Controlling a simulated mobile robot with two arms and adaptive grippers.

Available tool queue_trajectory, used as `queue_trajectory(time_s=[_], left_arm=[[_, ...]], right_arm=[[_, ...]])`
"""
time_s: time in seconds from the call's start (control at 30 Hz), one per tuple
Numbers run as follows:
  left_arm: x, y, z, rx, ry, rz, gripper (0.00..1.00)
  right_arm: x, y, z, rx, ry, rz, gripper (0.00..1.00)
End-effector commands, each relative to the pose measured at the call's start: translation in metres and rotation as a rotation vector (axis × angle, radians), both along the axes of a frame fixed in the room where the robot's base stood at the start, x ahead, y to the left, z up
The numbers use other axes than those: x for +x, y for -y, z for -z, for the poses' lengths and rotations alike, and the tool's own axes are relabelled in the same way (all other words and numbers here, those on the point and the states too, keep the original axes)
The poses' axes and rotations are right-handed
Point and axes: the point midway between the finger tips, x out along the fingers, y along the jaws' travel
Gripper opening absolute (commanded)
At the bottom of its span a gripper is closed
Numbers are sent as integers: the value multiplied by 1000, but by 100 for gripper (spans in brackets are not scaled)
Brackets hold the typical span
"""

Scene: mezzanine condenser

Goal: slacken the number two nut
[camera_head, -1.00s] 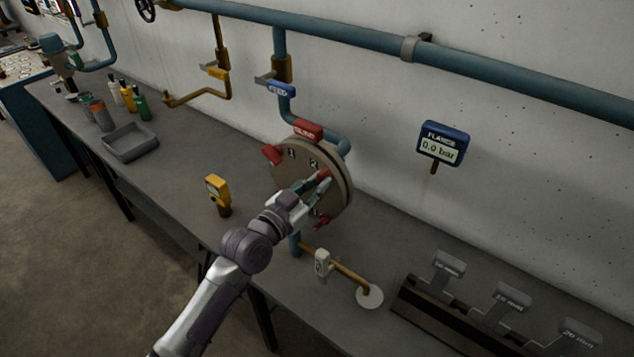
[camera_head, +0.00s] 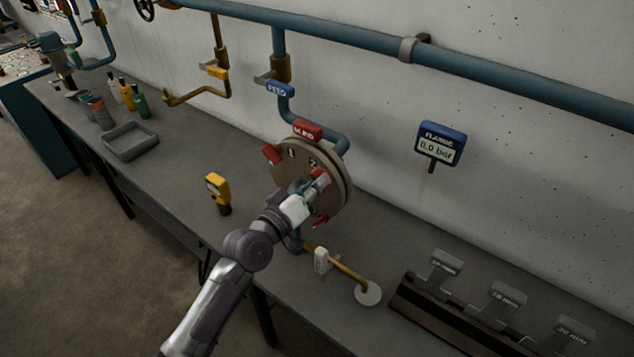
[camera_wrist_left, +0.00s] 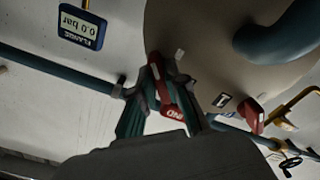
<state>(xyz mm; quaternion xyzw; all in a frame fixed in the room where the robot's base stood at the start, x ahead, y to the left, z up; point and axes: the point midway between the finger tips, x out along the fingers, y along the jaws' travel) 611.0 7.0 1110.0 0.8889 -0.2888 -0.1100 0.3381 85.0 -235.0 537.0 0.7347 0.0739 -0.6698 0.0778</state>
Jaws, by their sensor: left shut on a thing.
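A round tan flange disc (camera_head: 293,163) stands upright on the bench, with red-handled nuts around its face and number marks 1 and 2. The number two nut's red handle (camera_head: 318,173) is just below the 2 mark, mostly covered by my gripper. My left gripper (camera_head: 314,184) is shut on this red handle, in front of the disc. In the left wrist view the red handle (camera_wrist_left: 155,68) lies between the two teal and dark fingers (camera_wrist_left: 162,96). The number one nut's red handle (camera_head: 271,154) sticks out at the disc's left. Another red handle (camera_head: 321,222) is low on the disc.
A gauge (camera_head: 440,144) on the wall reads 0.0 bar. A red BLIND tag (camera_head: 307,131) tops the disc. A yellow meter (camera_head: 217,189), a brass pipe with a white tag (camera_head: 321,260), a grey tray (camera_head: 131,154) and a rack of labelled tools (camera_head: 461,322) stand around.

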Motion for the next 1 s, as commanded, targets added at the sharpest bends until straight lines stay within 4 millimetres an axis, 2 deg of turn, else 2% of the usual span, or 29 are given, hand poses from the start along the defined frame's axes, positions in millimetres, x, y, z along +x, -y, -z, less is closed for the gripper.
queue_trajectory(time_s=[0.3,0.73,0.77,0.87,0.9,1.0], left_arm=[[0,0,-1,-63,-45,-1,0],[0,0,-1,-67,-48,-1,0],[0,0,-1,-66,-47,-1,18],[0,0,0,-66,-47,-1,35],[0,0,0,-66,-47,-1,39],[0,0,0,-66,-47,-1,39]], right_arm=[[0,-1,-2,1,0,1,0],[0,-1,-2,1,0,1,0],[0,-1,-2,1,0,1,0],[0,-1,-2,1,0,1,0],[0,0,-2,1,0,1,0],[0,0,-2,1,0,1,0]])
